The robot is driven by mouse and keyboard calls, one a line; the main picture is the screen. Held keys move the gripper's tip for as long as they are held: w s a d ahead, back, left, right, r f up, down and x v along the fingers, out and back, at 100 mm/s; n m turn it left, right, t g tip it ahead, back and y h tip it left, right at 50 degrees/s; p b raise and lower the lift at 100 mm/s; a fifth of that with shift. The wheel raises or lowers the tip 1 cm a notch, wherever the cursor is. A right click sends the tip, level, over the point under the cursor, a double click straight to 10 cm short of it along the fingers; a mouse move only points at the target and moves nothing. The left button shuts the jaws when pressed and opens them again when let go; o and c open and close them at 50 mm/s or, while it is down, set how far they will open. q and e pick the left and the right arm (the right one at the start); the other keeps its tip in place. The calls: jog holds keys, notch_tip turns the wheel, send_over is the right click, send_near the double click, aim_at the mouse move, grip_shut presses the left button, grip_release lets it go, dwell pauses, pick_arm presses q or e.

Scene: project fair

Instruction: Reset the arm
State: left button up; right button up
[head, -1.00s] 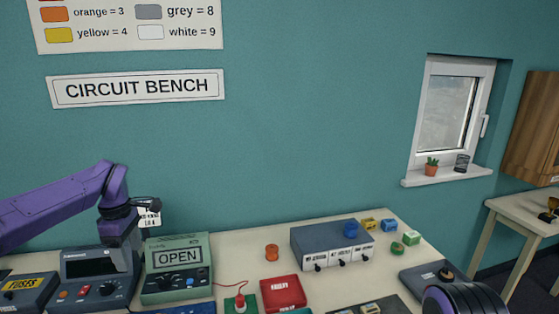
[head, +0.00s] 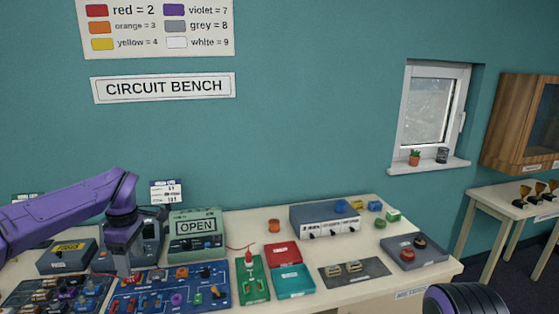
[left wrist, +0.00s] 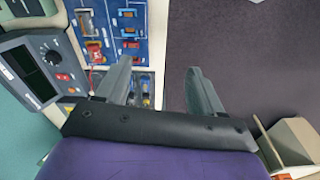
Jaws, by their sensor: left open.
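My left arm comes in from the left in the head view. Its gripper (head: 124,266) points down over the left part of the bench, in front of a dark meter. In the left wrist view the gripper (left wrist: 162,78) has its two grey fingers wide apart with nothing between them. A blue circuit board (head: 170,288) lies under and beside it; the board also shows in the left wrist view (left wrist: 115,28). My right gripper is not seen; only a dark, rounded part of my own body shows at the bottom right of the head view.
The green meter reading OPEN (head: 196,232) stands right of the gripper, with the dark meter (head: 150,228) beside it.

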pick_arm(q)
jog(key=s+d+f+m+t+y, duration=0.1)
jog(key=s+f+m+t+y, duration=0.2)
jog(key=f, duration=0.6)
jog(key=s+d+f+m+y, duration=0.1)
jog(key=s+f+m+y, duration=0.15)
jog(key=s+f, duration=0.45)
jog(key=s+d+f+m+t+y, duration=0.2)
jog(key=s+f+y, duration=0.1)
jog(key=f, duration=0.9)
jog(key=s+d+f+m+g+h, duration=0.1)
jog(key=s+f+m+h, duration=0.15)
jog(key=s, duration=0.85)
jog(key=s+d+f+m+h, duration=0.2)
jog(key=s+f+h, duration=0.15)
jog(key=s, duration=0.75)
notch_tip(320, 180, down, 13)
jog(key=s+b, duration=0.2)
jog(key=b, duration=1)
jog(key=shift+s+a+g, duration=0.15)
jog(key=shift+g, duration=0.15)
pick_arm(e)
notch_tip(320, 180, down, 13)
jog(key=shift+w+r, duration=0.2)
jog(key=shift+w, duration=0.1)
